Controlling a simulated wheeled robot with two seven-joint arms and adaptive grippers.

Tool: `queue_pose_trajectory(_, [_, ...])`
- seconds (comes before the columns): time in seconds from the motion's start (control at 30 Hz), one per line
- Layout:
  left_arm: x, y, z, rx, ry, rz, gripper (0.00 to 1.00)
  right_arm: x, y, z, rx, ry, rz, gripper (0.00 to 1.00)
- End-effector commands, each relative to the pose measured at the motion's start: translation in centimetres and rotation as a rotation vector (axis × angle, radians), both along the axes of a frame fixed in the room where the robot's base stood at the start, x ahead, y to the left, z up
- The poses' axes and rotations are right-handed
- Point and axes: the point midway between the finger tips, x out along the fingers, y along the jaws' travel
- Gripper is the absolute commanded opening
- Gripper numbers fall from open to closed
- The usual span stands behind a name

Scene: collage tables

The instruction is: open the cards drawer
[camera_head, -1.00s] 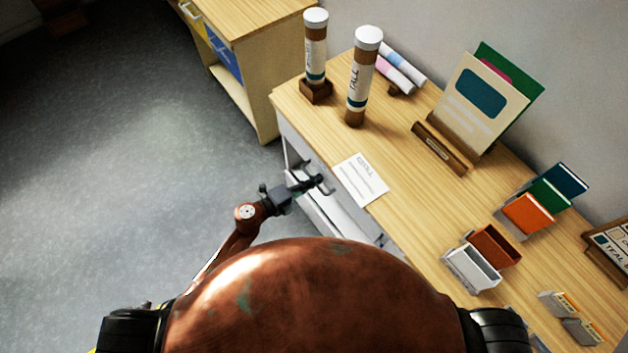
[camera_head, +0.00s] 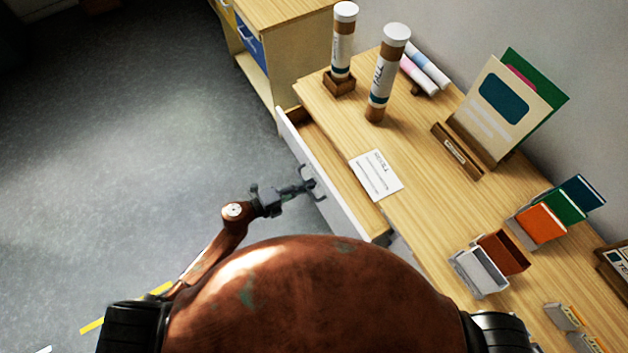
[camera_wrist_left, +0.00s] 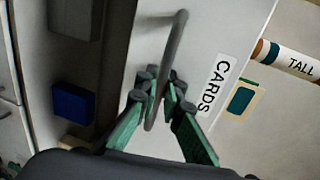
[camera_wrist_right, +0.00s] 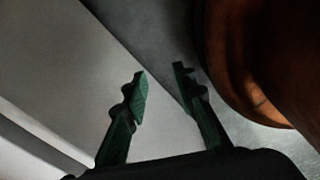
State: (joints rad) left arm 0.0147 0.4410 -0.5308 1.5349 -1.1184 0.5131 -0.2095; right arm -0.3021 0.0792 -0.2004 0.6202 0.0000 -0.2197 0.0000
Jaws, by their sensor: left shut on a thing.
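The cards drawer (camera_head: 333,181) is a white-fronted drawer with wooden sides under the wooden table, and it stands partly pulled out. In the left wrist view its white front (camera_wrist_left: 200,45) bears the word CARDS beside a grey bar handle (camera_wrist_left: 178,45). My left gripper (camera_head: 308,184) is at the drawer front, and its green fingers (camera_wrist_left: 162,103) are shut around the handle. The inside of the drawer shows as bare wood where I can see it. My right gripper (camera_wrist_right: 162,78) shows in the right wrist view with its fingers apart and nothing between them.
The table (camera_head: 415,190) holds a white card (camera_head: 376,175), two labelled tubes (camera_head: 388,75), rolled sheets (camera_head: 425,70), a card stand (camera_head: 497,105) and small coloured boxes (camera_head: 500,252). Another cabinet (camera_head: 285,60) stands at the back.

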Motion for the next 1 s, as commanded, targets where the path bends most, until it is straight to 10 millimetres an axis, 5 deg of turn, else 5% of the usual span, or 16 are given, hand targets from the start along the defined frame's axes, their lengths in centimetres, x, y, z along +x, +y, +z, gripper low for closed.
queue_pose_trajectory(0.5, [-6.9, 10.5, -0.1, 0.000, 0.003, -0.012, 0.00, 0.3, -0.2, 0.2, -0.002, -0.003, 0.001, 0.25])
queue_pose_trajectory(1.0, [-8.7, 13.4, 0.0, -0.002, 0.000, -0.016, 0.00, 0.3, -0.2, 0.2, -0.002, -0.002, 0.001, 0.25])
